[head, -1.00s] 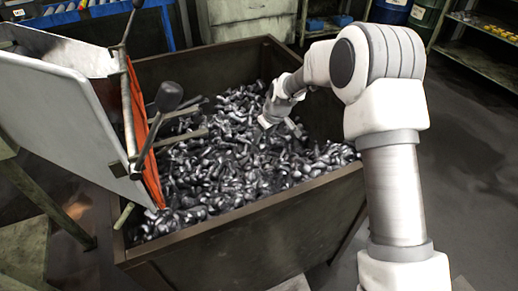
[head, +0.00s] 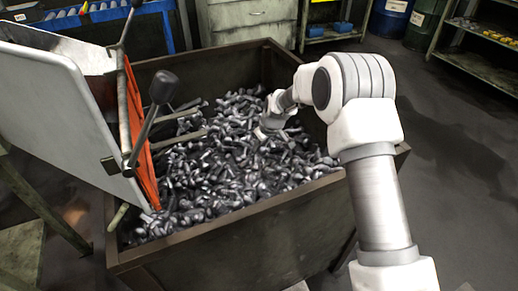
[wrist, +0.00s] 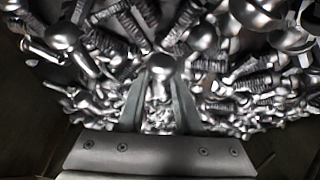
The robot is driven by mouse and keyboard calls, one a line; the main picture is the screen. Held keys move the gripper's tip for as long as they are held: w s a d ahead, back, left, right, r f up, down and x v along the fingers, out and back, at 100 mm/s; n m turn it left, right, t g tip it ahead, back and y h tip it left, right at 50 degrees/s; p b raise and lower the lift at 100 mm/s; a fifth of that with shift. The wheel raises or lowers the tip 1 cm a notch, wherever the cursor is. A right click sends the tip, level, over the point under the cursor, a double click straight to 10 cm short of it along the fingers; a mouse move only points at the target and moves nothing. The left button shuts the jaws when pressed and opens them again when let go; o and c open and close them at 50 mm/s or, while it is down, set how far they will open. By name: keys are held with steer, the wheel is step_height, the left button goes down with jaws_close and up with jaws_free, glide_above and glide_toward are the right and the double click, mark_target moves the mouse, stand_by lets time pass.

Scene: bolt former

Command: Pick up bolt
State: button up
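Many grey metal bolts (head: 225,160) lie in a jumbled pile in a large dark metal bin. My gripper (wrist: 160,78) is down at the pile, toward its back right in the head view, where my arm and the bolts hide its fingertips. In the wrist view its two fingers stand apart, with bolts visible through the gap. One bolt with a round head (wrist: 160,65) lies at the fingertips, in line with the gap. I see no clear sign that the fingers clamp it. Other bolts lie close around both fingers.
The bin's walls (head: 240,225) rise around the pile. A tilted white and orange chute (head: 70,110) with a black-knobbed lever (head: 163,88) overhangs its left side. Shelves (head: 480,60) and drums (head: 388,18) stand behind at right. Open floor lies right of the bin.

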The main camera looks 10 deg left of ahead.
jaws_close()
steer(key=shift+r, duration=0.1)
steer(key=shift+r+p, duration=0.3)
steer(key=shift+r, duration=0.35)
step_height(320, 180, up, 3)
steer(key=shift+f+p, duration=0.15)
steer(key=shift+p, duration=0.5)
steer(key=s+d+r+p, duration=0.1)
steer(key=s+d+r, duration=0.1)
steer(key=d, duration=0.3)
steer(key=s+d+r+p, duration=0.2)
steer(key=s+d+r, duration=0.1)
steer(key=d+r, duration=0.2)
steer(key=shift+d, duration=0.3)
